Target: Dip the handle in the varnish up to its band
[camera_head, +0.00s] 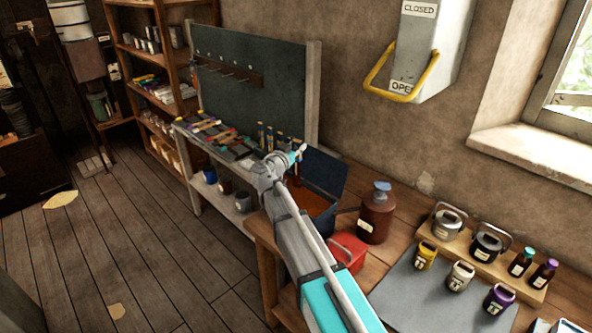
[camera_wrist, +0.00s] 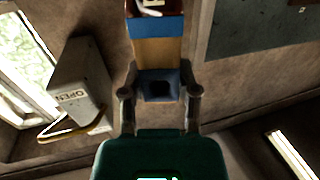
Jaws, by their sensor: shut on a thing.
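My gripper (camera_wrist: 160,95) is shut on the blue-ended handle (camera_wrist: 157,52), with a finger on each side of its blue socket end. The handle has a pale wooden body and a blue band. Beyond the band its end is dark red and glossy, with a pale mark, partly cut off by the frame edge. In the head view my gripper (camera_head: 292,160) is above the open blue box of orange-brown varnish (camera_head: 312,205). The handle is hard to make out there, and I cannot tell whether it touches the varnish.
The box's raised lid (camera_head: 322,172) stands behind it. A brown bottle (camera_head: 376,215) and a red container (camera_head: 348,250) are to the right. Small jars (camera_head: 461,276) stand on a grey mat. A lever box (camera_head: 425,45) hangs on the wall. A tool board (camera_head: 250,85) rises behind.

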